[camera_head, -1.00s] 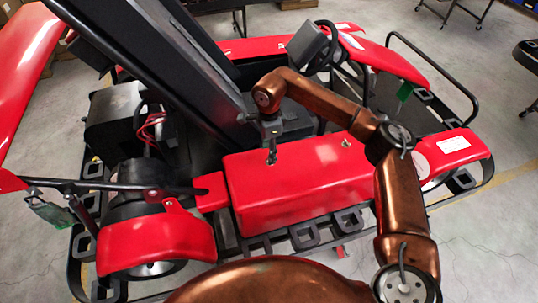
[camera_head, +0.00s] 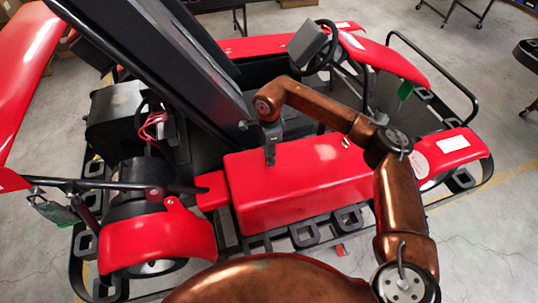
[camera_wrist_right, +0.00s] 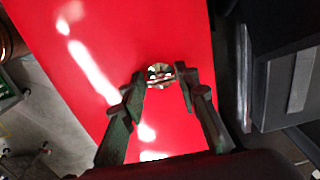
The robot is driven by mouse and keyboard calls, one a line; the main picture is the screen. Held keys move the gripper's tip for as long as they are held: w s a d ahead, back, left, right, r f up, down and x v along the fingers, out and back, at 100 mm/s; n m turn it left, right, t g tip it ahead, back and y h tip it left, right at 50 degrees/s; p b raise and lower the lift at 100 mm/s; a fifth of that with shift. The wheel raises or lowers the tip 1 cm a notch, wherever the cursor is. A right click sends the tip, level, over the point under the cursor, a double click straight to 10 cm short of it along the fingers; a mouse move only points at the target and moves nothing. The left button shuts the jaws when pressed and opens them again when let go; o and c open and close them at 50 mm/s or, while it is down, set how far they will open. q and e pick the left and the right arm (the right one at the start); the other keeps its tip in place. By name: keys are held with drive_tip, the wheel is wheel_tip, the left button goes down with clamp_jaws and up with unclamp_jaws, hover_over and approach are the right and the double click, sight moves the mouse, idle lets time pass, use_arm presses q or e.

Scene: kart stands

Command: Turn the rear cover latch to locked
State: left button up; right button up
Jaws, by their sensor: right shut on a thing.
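The red cover (camera_head: 290,195) is a long glossy box top on the near side of the kart. My right gripper (camera_head: 270,160) points down at its left, rear part. In the right wrist view, a small round metal latch (camera_wrist_right: 158,72) with a crossbar sits on the red surface. The fingertips of my right gripper (camera_wrist_right: 162,80) flank it on both sides, shut on it. The latch is hidden behind the gripper in the head view, and I cannot tell which setting it points to. My left gripper is not in view.
A second small metal latch (camera_head: 346,142) sits farther right on the cover. A dark slanted panel (camera_head: 175,70) rises close left of the gripper. The steering wheel (camera_head: 322,48) and black side rail (camera_head: 440,75) lie beyond. Open floor (camera_head: 480,245) is at right.

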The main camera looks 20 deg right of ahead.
drive_tip(key=c, duration=0.3)
drive_tip(key=shift+m, duration=0.3)
drive_tip(key=m+b, duration=0.2)
drive_tip(key=shift+w+m, duration=0.1)
drive_tip(key=shift+m, duration=0.2)
drive_tip(key=m+b, duration=0.2)
drive_tip(key=m, duration=0.2)
drive_tip(key=shift+m, duration=0.3)
drive_tip(key=m+b, duration=0.1)
drive_tip(key=m, duration=0.4)
drive_tip(key=shift+w+d, duration=0.1)
drive_tip(key=shift+d+m+b, duration=0.1)
drive_tip(key=shift+m+b, duration=0.3)
drive_tip(key=shift+m, duration=2.1)
